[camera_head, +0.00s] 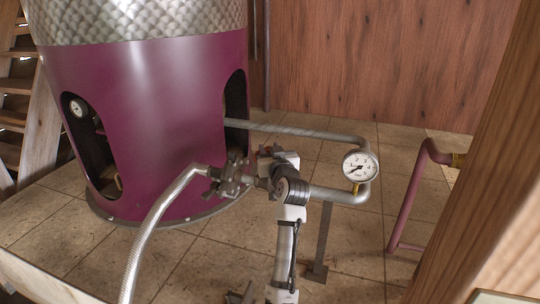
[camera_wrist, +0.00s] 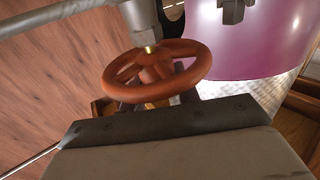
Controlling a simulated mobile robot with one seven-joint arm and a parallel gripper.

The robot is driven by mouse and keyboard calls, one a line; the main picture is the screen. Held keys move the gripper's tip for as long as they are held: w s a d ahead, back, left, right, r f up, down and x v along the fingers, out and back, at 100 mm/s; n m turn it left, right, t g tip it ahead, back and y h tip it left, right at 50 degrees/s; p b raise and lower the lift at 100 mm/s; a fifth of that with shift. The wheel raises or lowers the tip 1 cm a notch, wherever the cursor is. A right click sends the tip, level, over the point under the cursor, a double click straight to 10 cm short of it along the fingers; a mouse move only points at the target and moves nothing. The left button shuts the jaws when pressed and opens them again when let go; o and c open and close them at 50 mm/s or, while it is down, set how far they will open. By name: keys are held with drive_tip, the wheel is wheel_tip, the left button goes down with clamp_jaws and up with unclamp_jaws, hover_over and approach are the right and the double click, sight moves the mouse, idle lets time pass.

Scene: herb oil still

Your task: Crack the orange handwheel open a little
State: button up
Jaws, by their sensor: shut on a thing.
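The orange handwheel (camera_wrist: 190,48) is large in the wrist view, with its spokes and brass stem in sight. It sits at the end of a grey valve body on a pipe. My gripper (camera_wrist: 155,98) is at the wheel's near side, its dark fingers reaching under the rim and shut on it. The near rim and palm hide part of the fingertips. In the head view, my gripper (camera_head: 268,165) is at the valve on the pipe, and my wrist hides most of the wheel; only a small orange-brown bit shows.
A maroon still (camera_head: 165,110) stands behind left. A braided hose (camera_head: 155,215) runs to the pipe at left. A pressure gauge (camera_head: 360,167) sits on the pipe bend at right. A maroon pipe (camera_head: 408,195) and a wooden post (camera_head: 490,150) stand further right. Tiled floor lies below.

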drive_tip(key=shift+r+n+y, duration=0.1)
drive_tip(key=shift+n+y, duration=0.2)
drive_tip(key=shift+y, duration=0.2)
drive_tip(key=o, duration=1)
drive_tip(key=shift+b, duration=0.3)
drive_tip(key=shift+c, duration=0.2)
drive_tip(key=shift+s+d, duration=0.2)
drive_tip(key=shift+s, duration=0.15)
drive_tip(key=b+v, duration=0.4)
drive_tip(key=v, duration=0.9)
drive_tip(key=shift+r, duration=0.1)
